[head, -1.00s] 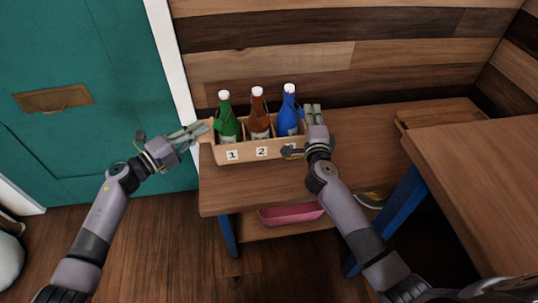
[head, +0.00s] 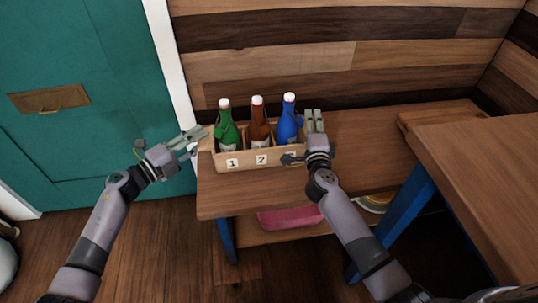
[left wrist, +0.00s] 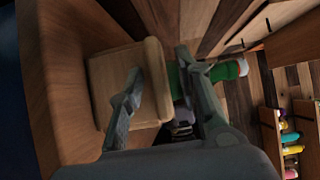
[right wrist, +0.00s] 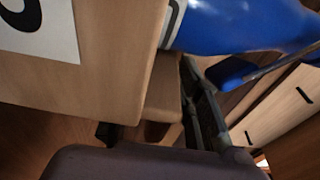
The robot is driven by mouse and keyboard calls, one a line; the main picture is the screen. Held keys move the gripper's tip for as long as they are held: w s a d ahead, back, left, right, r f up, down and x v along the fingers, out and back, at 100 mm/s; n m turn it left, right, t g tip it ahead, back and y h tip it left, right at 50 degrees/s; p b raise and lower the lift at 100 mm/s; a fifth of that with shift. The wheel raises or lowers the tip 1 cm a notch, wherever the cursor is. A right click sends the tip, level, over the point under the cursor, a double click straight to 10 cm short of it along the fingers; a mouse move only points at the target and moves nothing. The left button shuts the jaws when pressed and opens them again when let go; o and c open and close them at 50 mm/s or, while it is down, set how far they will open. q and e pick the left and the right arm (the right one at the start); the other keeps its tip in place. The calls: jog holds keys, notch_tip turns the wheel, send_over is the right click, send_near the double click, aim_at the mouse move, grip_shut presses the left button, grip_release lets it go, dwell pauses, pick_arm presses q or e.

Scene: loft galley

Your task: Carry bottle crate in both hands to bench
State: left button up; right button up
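The bottle crate (head: 245,163) is light wood with number labels on its front. It stands on the wooden bench (head: 350,170), holding a green bottle (head: 228,130), a brown bottle (head: 259,125) and a blue bottle (head: 288,124). My left gripper (head: 195,140) is at the crate's left end. In the left wrist view its fingers are apart, one across the wooden end piece (left wrist: 155,85), with a gap beside the other. My right gripper (head: 314,120) is at the right end, beside the blue bottle. In the right wrist view the crate hides part of its fingers.
A wooden counter (head: 480,160) stands at the right, with a board (head: 440,115) on the bench behind it. A pink bin (head: 290,217) sits on the lower shelf. A plank wall (head: 300,40) is behind the bench, and a teal door (head: 90,50) at the left.

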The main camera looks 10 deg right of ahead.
jog(key=v, duration=1.2)
pick_arm(q)
jog(key=v, duration=1.2)
